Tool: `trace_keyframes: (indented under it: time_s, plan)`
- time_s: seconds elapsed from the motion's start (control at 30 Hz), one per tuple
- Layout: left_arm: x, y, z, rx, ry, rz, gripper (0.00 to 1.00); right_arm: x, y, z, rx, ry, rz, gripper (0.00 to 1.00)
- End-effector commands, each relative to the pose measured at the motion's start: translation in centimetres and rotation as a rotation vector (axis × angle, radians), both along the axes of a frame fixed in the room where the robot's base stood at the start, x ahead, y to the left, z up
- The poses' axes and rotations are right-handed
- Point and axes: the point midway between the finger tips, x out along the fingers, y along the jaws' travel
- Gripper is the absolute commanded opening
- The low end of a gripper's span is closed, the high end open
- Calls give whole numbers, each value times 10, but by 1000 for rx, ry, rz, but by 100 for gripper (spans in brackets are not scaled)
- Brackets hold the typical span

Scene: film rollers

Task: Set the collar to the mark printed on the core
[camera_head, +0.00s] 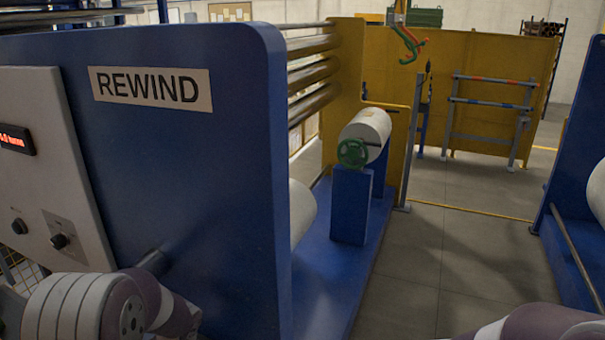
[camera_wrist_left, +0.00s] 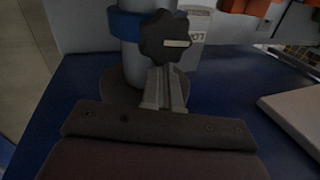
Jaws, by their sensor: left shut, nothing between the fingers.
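In the left wrist view, a blue collar (camera_wrist_left: 124,25) sits around a grey upright cylinder (camera_wrist_left: 134,66), which looks like the core. A black lobed knob (camera_wrist_left: 160,52) with a pale bar on its face is at the collar's right side. My left gripper (camera_wrist_left: 163,72) is shut and empty, its fingertips just below the knob in the picture. I cannot tell whether they touch it. No printed mark on the core can be made out. In the head view, my left gripper is hidden and my right gripper is out of frame.
The blue REWIND panel (camera_head: 190,150) fills the left, with a control box (camera_head: 40,150) of knobs. Grey floor (camera_head: 440,250) is clear at right. A pale label (camera_wrist_left: 197,45) is beside the knob.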

Motion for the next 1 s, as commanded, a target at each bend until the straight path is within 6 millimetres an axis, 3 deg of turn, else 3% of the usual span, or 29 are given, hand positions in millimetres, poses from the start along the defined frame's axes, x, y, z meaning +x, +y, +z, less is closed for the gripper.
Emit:
trace_keyframes:
  time_s: [0.33,1.0]
  plan:
    - [11,-4,7,0,0,1,0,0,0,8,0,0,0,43]
    - [10,-4,92,0,1,0,0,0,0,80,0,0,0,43]
